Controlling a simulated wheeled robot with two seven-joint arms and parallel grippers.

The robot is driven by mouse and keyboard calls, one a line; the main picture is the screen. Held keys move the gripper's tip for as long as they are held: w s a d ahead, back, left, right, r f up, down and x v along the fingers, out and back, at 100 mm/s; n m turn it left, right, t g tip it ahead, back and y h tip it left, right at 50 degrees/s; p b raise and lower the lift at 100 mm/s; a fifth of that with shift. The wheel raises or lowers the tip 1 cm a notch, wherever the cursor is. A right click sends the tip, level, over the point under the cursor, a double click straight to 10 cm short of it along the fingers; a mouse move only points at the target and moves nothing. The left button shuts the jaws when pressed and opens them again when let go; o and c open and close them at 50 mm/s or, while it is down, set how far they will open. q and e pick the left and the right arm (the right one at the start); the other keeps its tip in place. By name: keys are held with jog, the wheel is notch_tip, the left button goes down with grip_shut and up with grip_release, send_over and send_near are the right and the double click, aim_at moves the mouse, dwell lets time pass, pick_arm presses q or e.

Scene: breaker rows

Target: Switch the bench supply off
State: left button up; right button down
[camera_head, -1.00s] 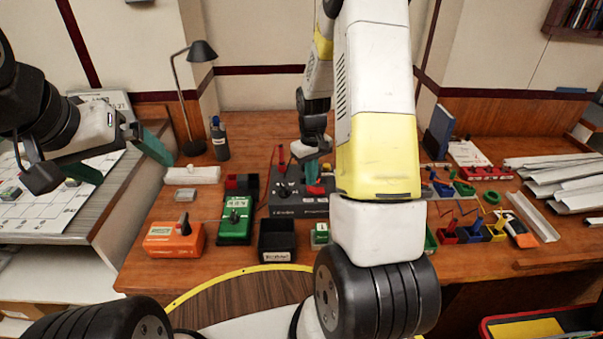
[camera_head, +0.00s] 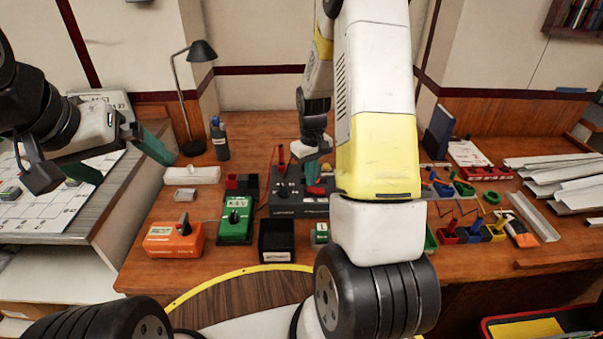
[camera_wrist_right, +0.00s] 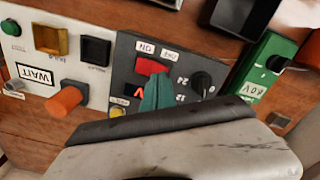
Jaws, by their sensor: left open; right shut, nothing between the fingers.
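The bench supply is a dark grey box (camera_head: 285,210) near the middle of the bench. In the right wrist view its panel (camera_wrist_right: 125,67) carries a red switch (camera_wrist_right: 150,66), ON and OFF labels, a black knob (camera_wrist_right: 201,84) and a small red display. My right gripper (camera_wrist_right: 157,86) is shut and empty, its teal fingers right by the red switch; I cannot tell whether they touch it. In the head view my right arm hides part of the supply's surroundings. My left gripper (camera_head: 117,158) is open and empty at the left, above the grey side table.
An orange box (camera_head: 160,241), a green meter (camera_head: 235,222) and a black bin (camera_head: 276,243) stand in front and left of the supply. A light panel marked WATT (camera_wrist_right: 60,60) adjoins it in the right wrist view. A lamp (camera_head: 188,95) stands behind.

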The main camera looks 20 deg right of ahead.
jog(key=shift+f, duration=1.1)
dwell(0.7)
jog(key=shift+r, duration=3.55)
notch_tip(320, 180, up, 10)
jog(key=t, duration=0.2)
send_over(311, 188)
jog(key=s+a, duration=0.3)
jog(key=s, duration=0.1)
jog(key=s+a+r+m+t+y, duration=0.15)
jog(key=s+a+r, duration=0.25)
jog(key=s+r, duration=0.55)
jog(key=s+a+r+t, duration=0.2)
jog(key=s+r, duration=0.1)
jog(key=s, duration=0.5)
jog(key=shift+s+a+r+m+t+y, duration=0.25)
jog(key=shift+s+r+m+t+y, duration=0.1)
jog(key=shift+r+m, duration=0.1)
